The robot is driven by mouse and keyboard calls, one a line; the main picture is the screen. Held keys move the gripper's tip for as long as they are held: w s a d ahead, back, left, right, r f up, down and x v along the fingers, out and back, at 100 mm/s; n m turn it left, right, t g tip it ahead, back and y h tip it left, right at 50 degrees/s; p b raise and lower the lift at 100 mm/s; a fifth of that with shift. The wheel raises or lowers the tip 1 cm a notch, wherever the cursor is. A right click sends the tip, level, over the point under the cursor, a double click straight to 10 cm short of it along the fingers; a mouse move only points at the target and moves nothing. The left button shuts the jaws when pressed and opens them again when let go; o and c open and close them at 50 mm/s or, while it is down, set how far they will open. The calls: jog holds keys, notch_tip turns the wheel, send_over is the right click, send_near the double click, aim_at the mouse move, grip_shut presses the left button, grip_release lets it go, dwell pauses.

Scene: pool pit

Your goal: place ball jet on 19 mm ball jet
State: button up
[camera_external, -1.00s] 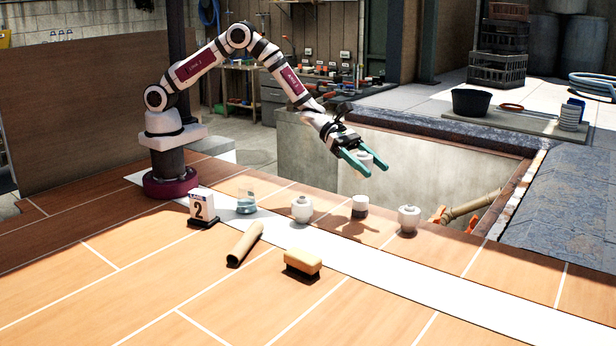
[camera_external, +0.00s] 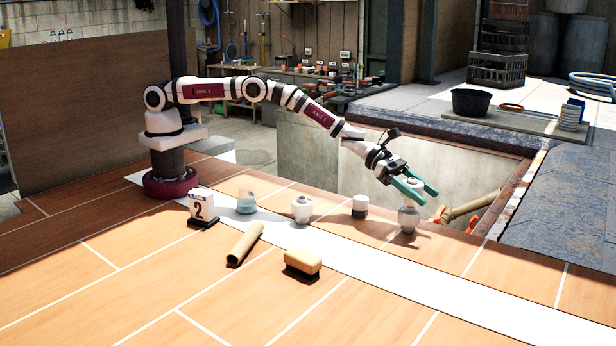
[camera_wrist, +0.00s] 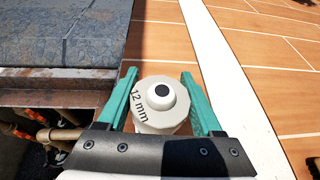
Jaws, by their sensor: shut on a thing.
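My gripper (camera_external: 424,191) is shut on a white ball jet (camera_wrist: 158,97), with a green finger on either side. In the wrist view its pale face has a dark round hole in a raised ring, and its rim reads "12 mm". In the external view my gripper and the jet are just above a rounded white fitting (camera_external: 408,220) on the wooden floor. I cannot tell whether they touch. More white fittings stand to the left: a rounded one (camera_external: 302,210) and a short cylinder (camera_external: 360,207). Their sizes cannot be read, so I cannot tell which is 19 mm.
The open pit (camera_external: 310,148) with pipes (camera_external: 470,205) is behind the fittings.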

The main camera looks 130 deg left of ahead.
jog(key=shift+f, duration=0.6)
jog(key=shift+f, duration=0.15)
jog(key=o, duration=1.4)
jog(key=shift+c, duration=0.2)
